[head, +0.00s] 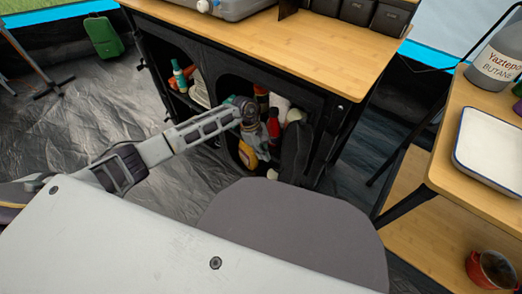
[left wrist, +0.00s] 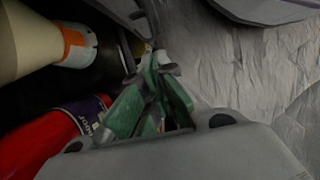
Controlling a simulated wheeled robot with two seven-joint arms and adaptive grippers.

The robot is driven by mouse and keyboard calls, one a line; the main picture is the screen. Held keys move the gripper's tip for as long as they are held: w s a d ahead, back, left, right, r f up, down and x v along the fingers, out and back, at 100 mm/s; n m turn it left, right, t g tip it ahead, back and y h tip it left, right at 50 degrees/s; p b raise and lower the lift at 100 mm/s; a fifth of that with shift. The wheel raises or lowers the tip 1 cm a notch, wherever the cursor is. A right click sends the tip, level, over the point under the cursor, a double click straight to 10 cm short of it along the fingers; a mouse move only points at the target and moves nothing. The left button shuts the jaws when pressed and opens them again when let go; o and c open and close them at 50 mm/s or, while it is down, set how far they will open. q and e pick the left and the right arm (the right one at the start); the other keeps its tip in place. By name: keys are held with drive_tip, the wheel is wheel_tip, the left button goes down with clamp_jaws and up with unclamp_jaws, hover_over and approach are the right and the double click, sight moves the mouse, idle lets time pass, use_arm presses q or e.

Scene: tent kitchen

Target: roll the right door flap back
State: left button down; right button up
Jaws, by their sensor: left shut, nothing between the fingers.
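The right door flap (head: 296,150) is a dark grey strip of cloth. In the head view it hangs at the right side of the cupboard's right opening, and goods show to its left. I cannot tell whether it is rolled or just bunched. My left gripper (head: 248,120) is at that opening, left of the flap and apart from it. In the left wrist view its green fingers (left wrist: 152,85) are shut with nothing between them. My right gripper is not in view.
A red bottle (head: 273,127) and other goods crowd the right opening; the red bottle (left wrist: 50,145) lies close to the fingers in the wrist view. The wooden counter (head: 290,50) overhangs the cupboard. A side table (head: 455,150) stands at right. Grey groundsheet (head: 110,95) is open at left.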

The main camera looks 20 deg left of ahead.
sight(278, 170)
use_arm(q)
drive_tip(key=b+x, duration=0.1)
drive_tip(key=x, duration=0.3)
drive_tip(key=shift+f, duration=0.15)
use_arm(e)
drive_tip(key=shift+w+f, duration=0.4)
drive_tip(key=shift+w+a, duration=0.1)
use_arm(q)
drive_tip(key=shift+d, duration=0.1)
drive_tip(key=shift+s+d, duration=0.3)
drive_tip(key=shift+d, duration=0.5)
drive_tip(key=shift+s+d, duration=0.25)
drive_tip(key=shift+d, duration=0.55)
drive_tip(key=shift+s+d, duration=0.3)
drive_tip(key=shift+d, duration=0.5)
drive_tip(key=shift+s+d, duration=0.1)
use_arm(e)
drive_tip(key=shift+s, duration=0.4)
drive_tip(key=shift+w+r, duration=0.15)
